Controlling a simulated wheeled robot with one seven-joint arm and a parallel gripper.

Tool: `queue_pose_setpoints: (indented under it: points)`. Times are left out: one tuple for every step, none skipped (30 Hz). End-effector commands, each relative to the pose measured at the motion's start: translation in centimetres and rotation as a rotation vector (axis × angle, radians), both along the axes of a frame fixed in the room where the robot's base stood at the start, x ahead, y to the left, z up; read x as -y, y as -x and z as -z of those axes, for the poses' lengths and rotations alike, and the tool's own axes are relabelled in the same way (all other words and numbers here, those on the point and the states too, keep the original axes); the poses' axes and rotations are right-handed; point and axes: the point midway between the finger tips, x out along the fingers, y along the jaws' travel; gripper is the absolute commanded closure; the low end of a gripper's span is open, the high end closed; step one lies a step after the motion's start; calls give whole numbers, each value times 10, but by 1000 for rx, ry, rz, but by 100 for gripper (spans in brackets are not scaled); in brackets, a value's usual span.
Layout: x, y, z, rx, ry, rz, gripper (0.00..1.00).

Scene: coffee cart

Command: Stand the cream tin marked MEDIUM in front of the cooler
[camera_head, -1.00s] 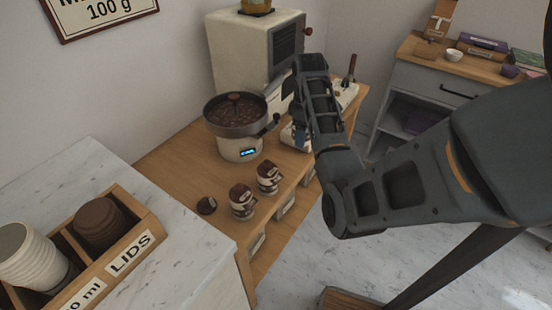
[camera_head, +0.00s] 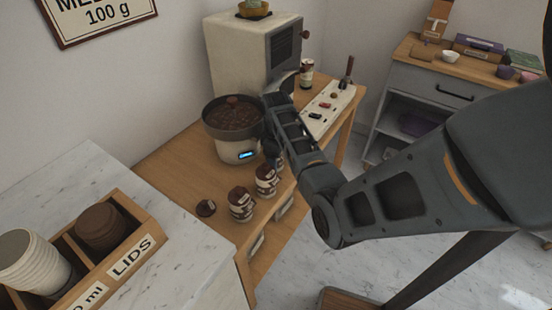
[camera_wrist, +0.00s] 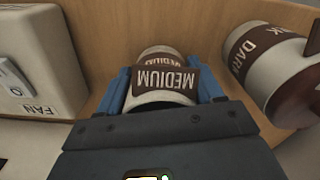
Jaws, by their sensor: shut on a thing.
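The cream tin marked MEDIUM (camera_wrist: 160,96) has a brown label band and sits between the blue fingers of my gripper (camera_wrist: 163,88), which is shut on it. In the head view my gripper (camera_head: 273,152) is low, just right of the cooler, and hides the tin. The cooler (camera_head: 237,150) is a white round base with a dark pan of beans. Whether the tin touches the bench, I cannot tell.
A tin marked DARK (camera_wrist: 265,65) is close on the right in the wrist view. In the head view, two cream-and-brown tins (camera_head: 241,204) (camera_head: 266,180) stand along the bench's front edge, with a small brown lid (camera_head: 206,208) nearby. Another tin (camera_head: 306,72) stands behind, by the roaster (camera_head: 250,55).

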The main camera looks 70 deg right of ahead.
Motion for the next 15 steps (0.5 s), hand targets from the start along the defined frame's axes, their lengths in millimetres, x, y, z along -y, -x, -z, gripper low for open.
queue_pose_setpoints:
  points:
    - [0, 0, -1, 1, 1, 0, 77]
    - [0, 0, -1, 1, 1, 0, 77]
    - [0, 0, -1, 1, 1, 0, 77]
    - [0, 0, -1, 1, 1, 0, 77]
    - [0, 0, 0, 0, 1, 0, 77]
    - [0, 0, 1, 0, 0, 0, 77]
    - [0, 0, 2, 0, 0, 0, 77]
    - [0, 0, 3, 0, 0, 0, 77]
    - [0, 0, 4, -1, -1, -1, 32]
    - [0, 0, 3, -1, -1, -1, 29]
    - [0, 0, 3, -1, -1, -1, 27]
    - [0, 0, 3, -1, -1, -1, 23]
    - [0, 0, 3, -1, -1, -1, 20]
    - [0, 0, 3, -1, -1, -1, 17]
    - [0, 0, 3, -1, -1, -1, 13]
